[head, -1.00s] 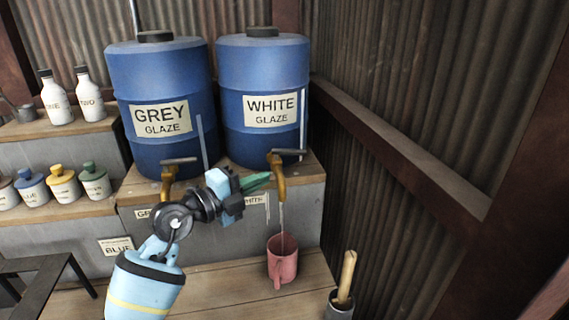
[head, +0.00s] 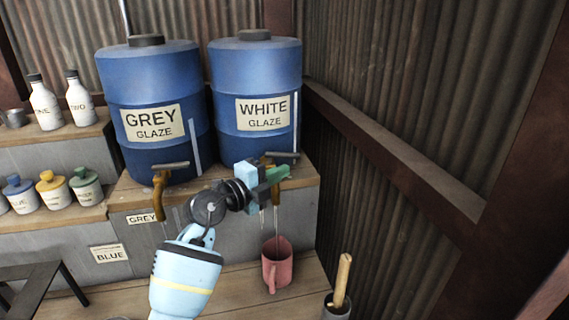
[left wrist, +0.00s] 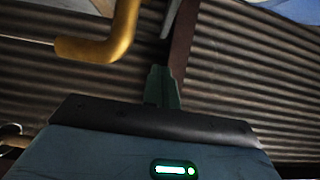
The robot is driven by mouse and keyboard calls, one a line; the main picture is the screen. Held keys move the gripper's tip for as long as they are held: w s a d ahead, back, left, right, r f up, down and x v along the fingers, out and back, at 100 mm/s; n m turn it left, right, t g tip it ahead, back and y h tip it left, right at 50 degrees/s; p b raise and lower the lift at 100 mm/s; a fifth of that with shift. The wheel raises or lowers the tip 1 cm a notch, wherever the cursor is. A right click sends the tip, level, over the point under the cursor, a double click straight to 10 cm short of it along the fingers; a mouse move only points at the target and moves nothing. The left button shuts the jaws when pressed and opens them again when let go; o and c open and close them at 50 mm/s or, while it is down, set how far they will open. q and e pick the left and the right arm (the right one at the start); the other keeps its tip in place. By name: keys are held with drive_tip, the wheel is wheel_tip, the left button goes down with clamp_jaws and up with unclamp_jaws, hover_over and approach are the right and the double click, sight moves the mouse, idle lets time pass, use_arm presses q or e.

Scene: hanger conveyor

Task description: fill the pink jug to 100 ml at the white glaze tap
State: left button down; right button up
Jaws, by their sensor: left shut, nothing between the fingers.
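The pink jug (head: 270,276) stands upright on the wooden bench below the white glaze tap (head: 267,160). A thin stream falls from the tap into the jug; the level inside cannot be read. My left gripper (head: 280,174) is shut and empty, with its green fingers in front of the tap, hiding much of its body just below the grey lever (head: 283,154). In the left wrist view the shut fingers (left wrist: 162,88) point away beside the brass spout (left wrist: 105,45), with a gap between them in the picture. My right gripper is not in view.
The white glaze drum (head: 255,75) and grey glaze drum (head: 150,85) stand on the shelf behind. The grey glaze tap (head: 159,195) is left of my arm. A pot with a wooden handle (head: 341,283) stands right of the jug. A corrugated wall closes the right side.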

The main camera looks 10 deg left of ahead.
sight(297, 157)
use_arm(q)
drive_tip(key=w+b, duration=0.1)
drive_tip(key=w, duration=0.3)
drive_tip(key=shift+w+d+f, duration=0.1)
drive_tip(key=shift+w+f, duration=0.05)
drive_tip(key=shift+w, duration=0.45)
